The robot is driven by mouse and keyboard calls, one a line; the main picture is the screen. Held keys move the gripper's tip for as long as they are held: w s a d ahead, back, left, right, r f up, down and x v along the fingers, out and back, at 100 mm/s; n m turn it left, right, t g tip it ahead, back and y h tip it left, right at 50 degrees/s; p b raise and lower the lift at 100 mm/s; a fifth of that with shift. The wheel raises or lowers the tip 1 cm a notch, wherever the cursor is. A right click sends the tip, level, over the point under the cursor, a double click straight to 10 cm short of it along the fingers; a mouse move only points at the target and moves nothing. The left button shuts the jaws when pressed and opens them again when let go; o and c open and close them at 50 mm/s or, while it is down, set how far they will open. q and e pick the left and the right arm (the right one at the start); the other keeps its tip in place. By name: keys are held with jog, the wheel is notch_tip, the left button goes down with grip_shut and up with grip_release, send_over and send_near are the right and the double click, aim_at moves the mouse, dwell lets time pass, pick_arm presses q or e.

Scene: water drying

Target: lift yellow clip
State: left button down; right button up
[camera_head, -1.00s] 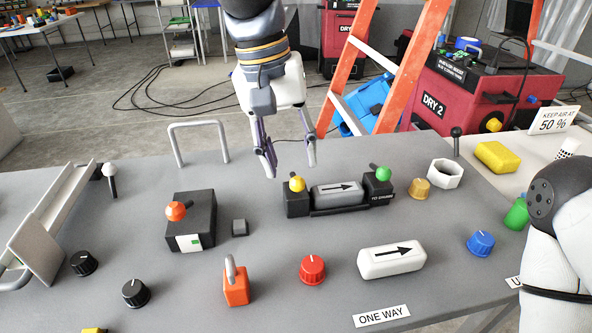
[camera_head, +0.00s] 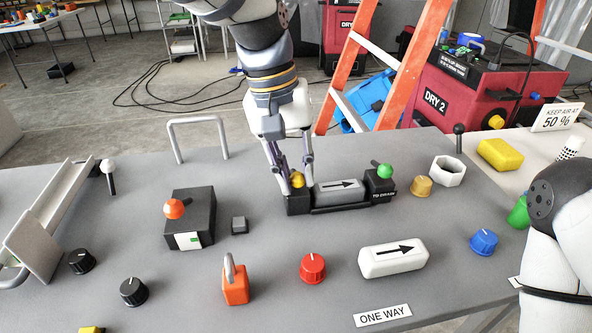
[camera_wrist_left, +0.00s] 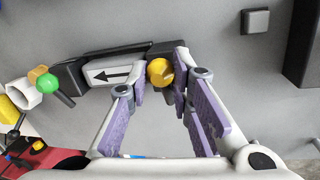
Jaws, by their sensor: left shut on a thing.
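The yellow clip (camera_head: 298,180) is a round yellow knob on the left black end block of a fixture with a grey, arrow-marked middle piece (camera_head: 338,190). My left gripper (camera_head: 297,185) points down over that end block, its fingers on either side of the yellow knob and shut on it. In the left wrist view the yellow clip (camera_wrist_left: 160,71) shows between the fingertips (camera_wrist_left: 161,80). The clip still sits at the block. My right arm shows at the right edge, but its gripper is out of view.
A green knob (camera_head: 384,171) stands on the fixture's right end block. A black box with an orange knob (camera_head: 174,208) and a small grey cube (camera_head: 239,225) lie to the left. A red dial (camera_head: 313,268) and white arrow block (camera_head: 393,259) lie in front.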

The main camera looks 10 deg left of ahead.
pick_arm(q)
jog(key=g+b, duration=0.1)
jog(key=w+g+h+b, duration=0.1)
jog(key=g+b, duration=0.1)
jog(key=g, duration=0.1)
jog(key=shift+w+a, duration=0.2)
jog(key=shift+w, duration=0.15)
jog(key=shift+a+r+n+g+h+b, duration=0.1)
jog(key=shift+r+n+g+h+b, duration=0.2)
jog(key=shift+r+g+b, duration=0.1)
jog(key=shift+r, duration=0.25)
pick_arm(e)
jog(key=s+f+g, duration=0.2)
jog(key=s+f, duration=0.3)
pick_arm(q)
jog(key=c, duration=1.4)
grip_release()
jog(key=shift+w, duration=0.1)
pick_arm(e)
jog(key=shift+w+r, duration=0.1)
